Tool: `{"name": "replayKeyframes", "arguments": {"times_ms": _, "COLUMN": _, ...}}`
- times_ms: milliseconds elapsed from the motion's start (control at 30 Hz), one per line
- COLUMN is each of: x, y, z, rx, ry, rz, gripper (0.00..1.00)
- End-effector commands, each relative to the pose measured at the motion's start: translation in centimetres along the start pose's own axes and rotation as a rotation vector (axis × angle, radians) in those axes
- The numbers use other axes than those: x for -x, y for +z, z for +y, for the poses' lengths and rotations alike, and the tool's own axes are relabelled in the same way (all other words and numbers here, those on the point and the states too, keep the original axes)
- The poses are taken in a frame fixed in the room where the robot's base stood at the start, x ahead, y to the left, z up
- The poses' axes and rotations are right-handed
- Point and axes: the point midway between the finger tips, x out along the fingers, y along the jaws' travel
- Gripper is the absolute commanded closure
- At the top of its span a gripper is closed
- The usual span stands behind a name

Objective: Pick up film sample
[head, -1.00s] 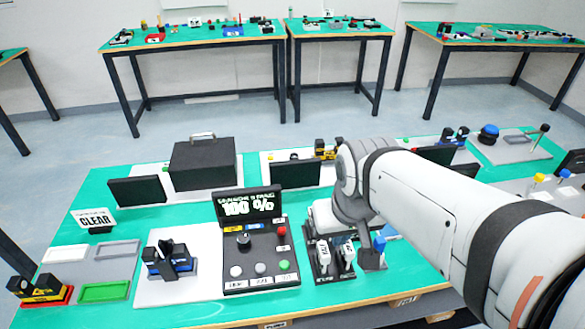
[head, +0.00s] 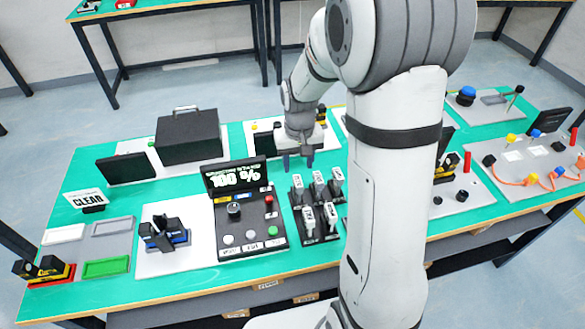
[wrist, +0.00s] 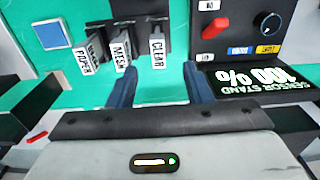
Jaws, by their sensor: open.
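A dark rack (head: 320,239) stands on the table right of the control panel and holds several small upright samples in two rows. In the wrist view, the samples facing me are tagged CLEAR (wrist: 157,54), MESH (wrist: 121,54) and PAPER (wrist: 86,61). In the head view, the tags in the front row, such as on this front sample (head: 309,219), are too small to read; I cannot tell which is film. My gripper (head: 298,160) is open and empty, pointing down behind the rack. In the wrist view, my gripper (wrist: 160,86) has the CLEAR sample ahead between its fingers, apart from them.
The control panel (head: 256,241) with its 100 % display (head: 236,177) is close left of the rack. A black box (head: 188,137) and a dark screen (head: 126,168) stand behind left. A CLEAR sign (head: 86,198) and trays are far left. Green table top shows between stations.

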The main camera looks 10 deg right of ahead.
Motion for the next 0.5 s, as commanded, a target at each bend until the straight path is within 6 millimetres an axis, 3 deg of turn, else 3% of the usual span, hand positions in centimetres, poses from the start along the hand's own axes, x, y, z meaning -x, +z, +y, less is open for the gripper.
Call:
{"name": "replayKeyframes", "arguments": {"times_ms": 167, "x": -1.6, "y": -1.2, "z": 0.0, "rx": -0.001, "ry": 0.0, "rz": -0.02, "gripper": 0.55}}
{"name": "replayKeyframes", "arguments": {"times_ms": 500, "x": -5.0, "y": -1.1, "z": 0.1, "rx": -0.001, "ry": 0.0, "rz": -0.023, "gripper": 0.55}}
